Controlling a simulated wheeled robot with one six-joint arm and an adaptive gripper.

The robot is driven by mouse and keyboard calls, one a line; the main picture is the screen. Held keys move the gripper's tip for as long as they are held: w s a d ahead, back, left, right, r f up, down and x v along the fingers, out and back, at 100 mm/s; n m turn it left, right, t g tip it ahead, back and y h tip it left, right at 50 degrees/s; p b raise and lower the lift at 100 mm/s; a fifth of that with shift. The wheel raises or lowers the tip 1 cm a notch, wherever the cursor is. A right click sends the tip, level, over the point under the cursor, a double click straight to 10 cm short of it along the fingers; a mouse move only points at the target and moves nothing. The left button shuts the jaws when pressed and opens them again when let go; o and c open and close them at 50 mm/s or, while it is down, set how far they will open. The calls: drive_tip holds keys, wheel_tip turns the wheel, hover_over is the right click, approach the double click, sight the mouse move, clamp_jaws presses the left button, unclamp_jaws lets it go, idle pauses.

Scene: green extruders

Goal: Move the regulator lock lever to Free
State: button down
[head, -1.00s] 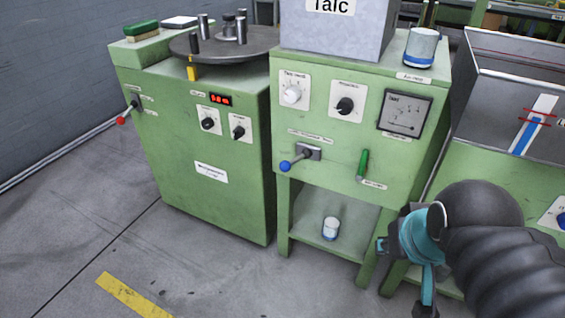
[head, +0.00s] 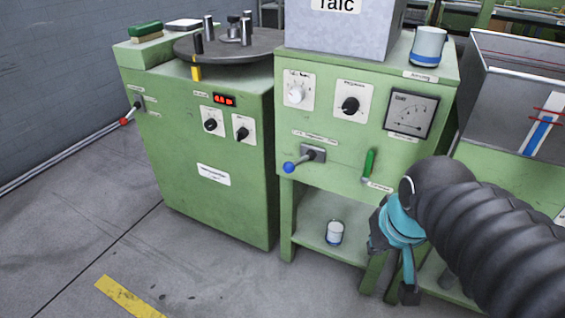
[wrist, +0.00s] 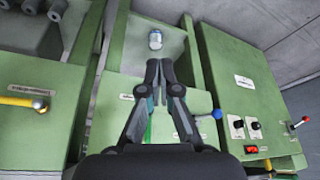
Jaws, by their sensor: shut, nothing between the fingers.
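On the middle green cabinet (head: 330,140), a lever with a blue knob (head: 289,167) sticks out to the left from a grey plate; it also shows in the wrist view (wrist: 217,114). A green handle (head: 369,164) stands nearly upright to its right, and it is partly hidden behind my gripper in the wrist view (wrist: 148,130). The label texts are too small to read, so I cannot tell which is the regulator lock lever. My gripper (wrist: 159,68) is shut and empty. In the head view my gripper (head: 378,243) is low at the right, below the green handle, apart from both levers.
The left cabinet has a red-knobbed lever (head: 124,121) and a round turntable (head: 228,43). A white can (head: 334,232) stands on the middle cabinet's lower shelf, another can (head: 428,47) on top beside the Talc box (head: 335,30). Floor in front is clear.

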drive_tip(key=w+a+n+g+b, duration=0.1)
drive_tip(key=w+a+b, duration=0.1)
drive_tip(key=w+a, duration=0.3)
drive_tip(key=w+a+n+b, duration=0.1)
drive_tip(key=w+a, duration=0.1)
drive_tip(key=w, duration=0.6)
wheel_tip(320, 180, up, 3)
drive_tip(key=n+y+b, duration=0.2)
drive_tip(key=n+b, duration=0.1)
drive_tip(key=n, duration=0.2)
hover_over(299, 162)
drive_tip(key=a, duration=0.3)
drive_tip(key=shift+s+a+g, duration=0.2)
drive_tip(key=shift+s+g, duration=0.2)
drive_tip(key=shift+s, duration=0.05)
drive_tip(key=shift+w+a+r+n+y, duration=0.15)
drive_tip(key=shift+a+r+n, duration=0.1)
drive_tip(key=shift+r+n, duration=0.55)
drive_tip(key=shift+s+a+r+n+y, duration=0.1)
drive_tip(key=shift+a+r+n+y, duration=0.2)
drive_tip(key=shift+r, duration=0.8)
drive_tip(key=shift+w+a+r+n+y, duration=0.1)
drive_tip(key=shift+a+r+n, duration=0.15)
drive_tip(key=shift+r+n, duration=0.6)
